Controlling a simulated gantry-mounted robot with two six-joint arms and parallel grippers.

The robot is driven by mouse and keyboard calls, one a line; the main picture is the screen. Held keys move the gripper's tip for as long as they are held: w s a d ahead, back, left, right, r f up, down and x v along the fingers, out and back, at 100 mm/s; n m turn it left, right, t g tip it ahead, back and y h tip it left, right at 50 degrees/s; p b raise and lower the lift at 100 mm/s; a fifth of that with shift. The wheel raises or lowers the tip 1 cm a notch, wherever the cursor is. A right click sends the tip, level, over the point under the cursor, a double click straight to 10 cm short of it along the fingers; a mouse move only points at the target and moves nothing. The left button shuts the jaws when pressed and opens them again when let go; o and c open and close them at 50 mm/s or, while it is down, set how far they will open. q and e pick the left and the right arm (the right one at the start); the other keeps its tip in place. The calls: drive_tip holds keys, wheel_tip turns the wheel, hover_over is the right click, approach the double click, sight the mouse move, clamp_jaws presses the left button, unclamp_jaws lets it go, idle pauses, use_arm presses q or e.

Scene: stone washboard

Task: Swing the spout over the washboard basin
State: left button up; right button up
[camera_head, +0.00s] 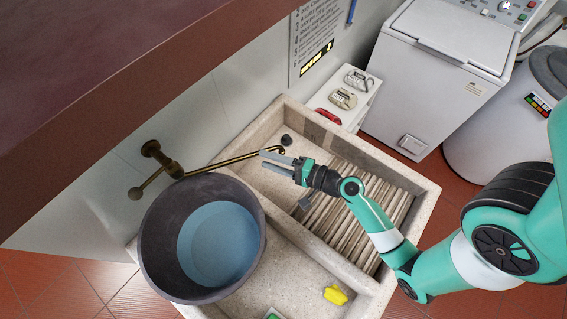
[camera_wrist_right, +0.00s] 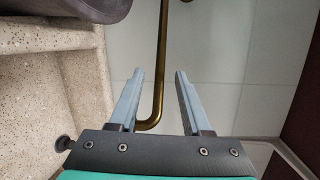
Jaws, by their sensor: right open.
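The brass tap (camera_head: 165,160) is on the wall. Its long thin spout (camera_head: 225,161) reaches right, and in the head view its end overlaps the back part of the stone washboard basin (camera_head: 425,192). Ribbed slats (camera_head: 350,200) line that basin. My right gripper (camera_head: 264,159) is open at the spout's free end. In the right wrist view the spout (camera_wrist_right: 162,60) runs down between my open fingers (camera_wrist_right: 158,75), its bent end nearer the left finger; I see no clear grip. My left gripper is not in view.
A dark bucket (camera_head: 154,255) of water stands left in the other compartment, under the tap. A yellow item (camera_head: 335,294) lies in front. A dark plug (camera_head: 286,140) is at the basin's back. A small white shelf (camera_head: 368,98) and a white washer (camera_head: 425,85) stand beyond.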

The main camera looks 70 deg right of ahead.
drive_tip(key=s, duration=0.5)
drive_tip(key=shift+s+a+r, duration=0.1)
drive_tip(key=shift+s+r, duration=0.25)
drive_tip(key=shift+r, duration=0.05)
